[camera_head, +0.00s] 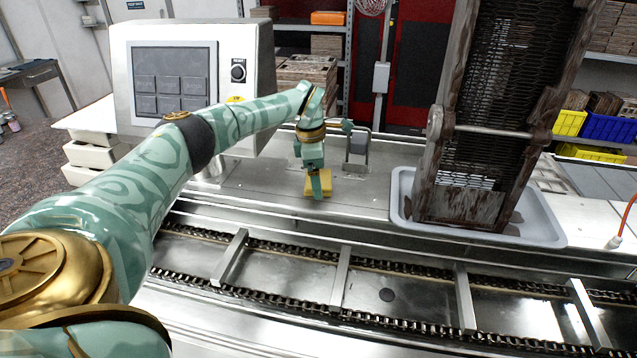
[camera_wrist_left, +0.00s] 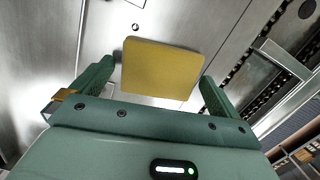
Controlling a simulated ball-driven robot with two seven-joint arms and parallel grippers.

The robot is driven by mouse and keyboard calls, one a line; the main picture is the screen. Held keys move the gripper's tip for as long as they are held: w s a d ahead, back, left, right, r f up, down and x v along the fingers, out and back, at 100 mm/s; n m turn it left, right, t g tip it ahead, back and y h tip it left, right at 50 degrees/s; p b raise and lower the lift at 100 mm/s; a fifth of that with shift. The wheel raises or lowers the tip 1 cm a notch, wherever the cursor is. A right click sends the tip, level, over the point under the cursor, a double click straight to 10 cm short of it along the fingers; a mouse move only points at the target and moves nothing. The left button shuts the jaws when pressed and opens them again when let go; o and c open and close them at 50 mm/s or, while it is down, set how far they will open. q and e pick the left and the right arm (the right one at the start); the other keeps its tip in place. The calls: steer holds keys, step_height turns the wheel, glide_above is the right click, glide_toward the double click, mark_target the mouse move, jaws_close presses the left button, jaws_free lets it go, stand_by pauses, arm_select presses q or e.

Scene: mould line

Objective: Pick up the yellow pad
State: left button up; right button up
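The yellow pad (camera_head: 322,182) lies on the steel surface behind the conveyor in the head view. It also shows in the left wrist view (camera_wrist_left: 162,68) as a flat, rounded square. My left gripper (camera_head: 317,190) points down at the pad. In the left wrist view its two green fingers (camera_wrist_left: 158,85) are spread apart, one on each side of the pad's near part. I cannot tell whether either finger touches the pad. My right gripper is not in view.
A conveyor with chains and crossbars (camera_head: 342,278) runs in front. A grey tray (camera_head: 545,228) holding a tall, dirty mesh frame (camera_head: 505,100) stands to the right. A control panel box (camera_head: 258,70) stands behind my arm. A small metal bracket (camera_head: 358,145) is just behind the pad.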

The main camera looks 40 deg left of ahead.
arm_select(q)
steer(key=c, duration=0.8)
steer(key=shift+o, duration=0.2)
steer(key=shift+r, duration=0.55)
step_height(320, 180, up, 3)
steer(key=shift+s+f, duration=0.1)
steer(key=shift+f, duration=0.05)
steer(key=s+d+r+p, duration=0.2)
steer(key=s+d+r, duration=0.1)
steer(key=s+r, duration=0.6)
steer(key=s, duration=0.4)
steer(key=shift+s+d+r, duration=0.15)
steer(key=shift+s+d, duration=0.05)
